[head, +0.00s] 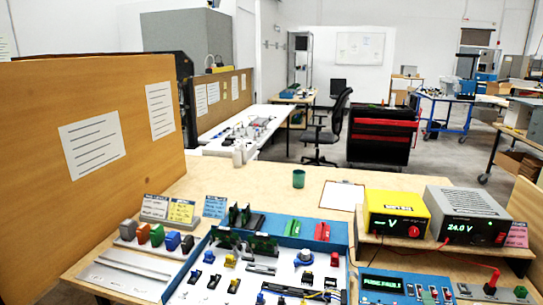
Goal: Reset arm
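Neither of my grippers nor any part of my arms shows in the head view. The wooden workbench (262,176) fills the lower part of the view. A blue-edged white assembly tray (208,281) on it holds small black, yellow, blue and red parts, with green boards upright at its back left. The tray's lower edge is cut off by the frame.
A yellow meter (396,209) and a grey power supply (468,205) reading 24.0 stand on a wooden shelf at the right. A blue panel (390,287) sits below. A wooden partition (60,190) bounds the left.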

